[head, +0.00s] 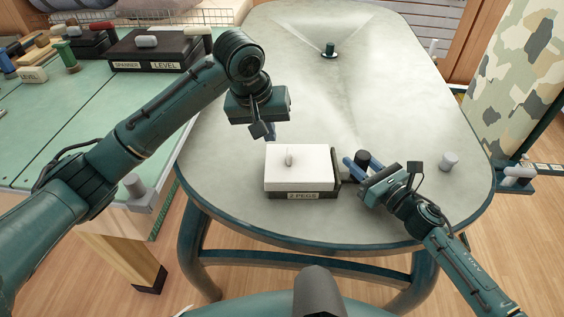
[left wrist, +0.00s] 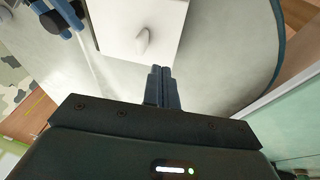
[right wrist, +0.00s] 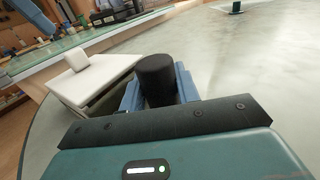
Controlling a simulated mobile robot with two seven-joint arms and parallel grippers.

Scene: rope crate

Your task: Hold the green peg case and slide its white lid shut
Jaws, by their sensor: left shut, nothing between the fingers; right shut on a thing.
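The peg case (head: 320,194), dark-looking and labelled "2 PEGS", stands on the near part of the grey table. Its white lid (head: 310,173) covers nearly all of the top; a dark strip shows along the right edge. A small pale knob (head: 289,160) stands on the lid. My right gripper (head: 362,168) is shut on a black cylinder (right wrist: 156,78) just right of the case; whether the cylinder joins the case is unclear. My left gripper (left wrist: 161,80) is shut and empty, above the table at the case's far side, its fingertips close to the lid's edge (left wrist: 150,58).
A grey cylinder (head: 448,161) stands at the table's right. A small dark green fitting (head: 329,51) is at the far end. The middle of the table (head: 350,100) is clear. A green-topped bench with a black labelled case (head: 155,52) is on the left.

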